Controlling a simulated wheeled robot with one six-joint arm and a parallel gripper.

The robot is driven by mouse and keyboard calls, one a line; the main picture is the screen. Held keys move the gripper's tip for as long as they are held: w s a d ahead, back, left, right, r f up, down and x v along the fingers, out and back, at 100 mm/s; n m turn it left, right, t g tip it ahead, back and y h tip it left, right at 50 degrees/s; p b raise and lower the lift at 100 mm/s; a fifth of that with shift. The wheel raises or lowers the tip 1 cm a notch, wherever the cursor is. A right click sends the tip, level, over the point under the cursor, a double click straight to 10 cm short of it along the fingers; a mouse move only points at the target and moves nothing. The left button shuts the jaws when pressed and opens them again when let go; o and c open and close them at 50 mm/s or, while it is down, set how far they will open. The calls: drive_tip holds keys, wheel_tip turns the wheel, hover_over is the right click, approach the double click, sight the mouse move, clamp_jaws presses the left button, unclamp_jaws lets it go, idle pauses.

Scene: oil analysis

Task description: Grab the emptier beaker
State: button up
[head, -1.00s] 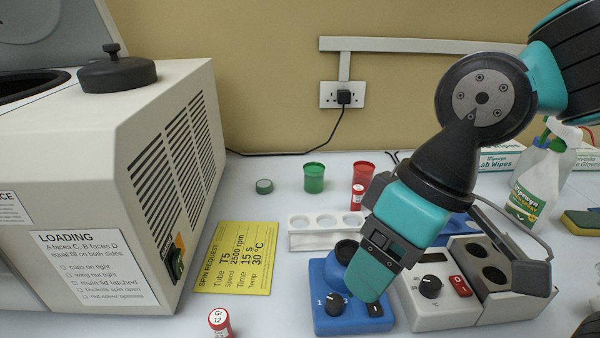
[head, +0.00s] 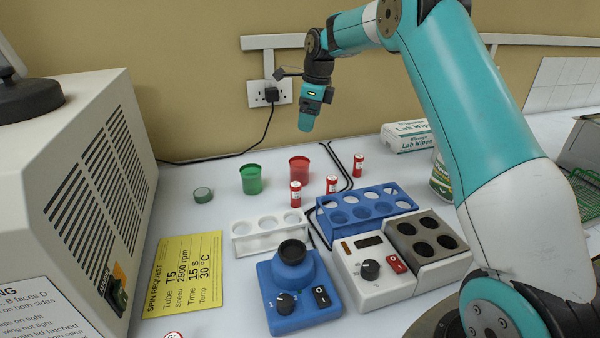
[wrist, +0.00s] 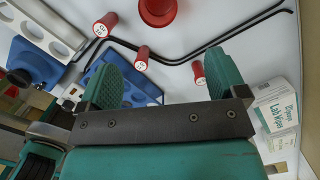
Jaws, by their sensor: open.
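A green beaker (head: 251,180) and a red beaker (head: 300,169) stand upright at the back of the bench. I cannot tell their fill levels. My gripper (head: 306,124) is raised above the bench, with its fingers pointing down and appearing above the red beaker in the head view. In the wrist view, its teal fingers (wrist: 163,78) are spread with nothing between them. The red beaker also shows at the top edge of the wrist view (wrist: 158,10), partly cut off. The green beaker is out of that view.
A white rack (head: 268,243), a blue rack (head: 368,214), a blue mixer (head: 300,300) and a heater block (head: 375,285) lie in front. A green cap (head: 203,195) lies left.

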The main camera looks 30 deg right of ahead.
drive_tip(key=p, duration=0.1)
approach(299, 169)
drive_tip(key=w+f, duration=0.1)
drive_tip(key=f, duration=0.1)
drive_tip(key=w+f, duration=0.1)
drive_tip(key=f, duration=0.1)
drive_tip(key=w+d+f, duration=0.1)
drive_tip(key=f, duration=0.1)
drive_tip(key=shift+d+f, duration=0.1)
drive_tip(key=shift+w+a+f+p, duration=0.1)
drive_tip(key=shift+a+f+p, duration=0.2)
drive_tip(key=shift+f, duration=0.65)
drive_tip(key=shift+w+a+f+p, duration=0.1)
drive_tip(key=shift+f+p, duration=0.25)
drive_tip(key=shift+f, duration=0.55)
drive_tip(key=shift+w+a+f+p, duration=0.1)
drive_tip(key=shift+a+f+p, duration=0.2)
drive_tip(key=shift+f, duration=0.65)
drive_tip(key=shift+d, duration=0.1)
drive_tip(key=c, duration=1)
